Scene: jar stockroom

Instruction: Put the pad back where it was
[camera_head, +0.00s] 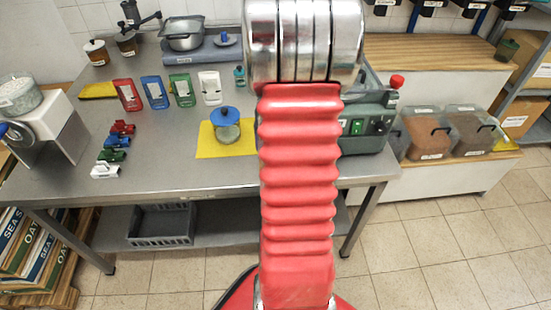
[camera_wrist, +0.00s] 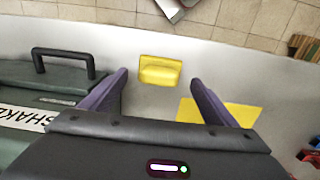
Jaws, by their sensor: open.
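A small yellow pad (camera_wrist: 160,71) lies on the grey metal table (camera_wrist: 150,100) in the wrist view. My gripper (camera_wrist: 160,79) is open, with its two dark purple fingertips apart on either side of the pad's place in the picture; I see no contact. In the head view my red arm hides the gripper and this pad. A flat yellow mat (camera_wrist: 245,114) shows behind the right finger. In the head view the mat (camera_head: 216,151) bears a glass jar with a blue lid (camera_head: 227,125).
A green machine (camera_head: 365,140) with a red knob stands right of my arm; its handle (camera_wrist: 62,58) shows at the wrist view's left. Coloured stands (camera_head: 157,92), small coloured clips (camera_head: 112,150) and another flat yellow piece (camera_head: 98,91) are left.

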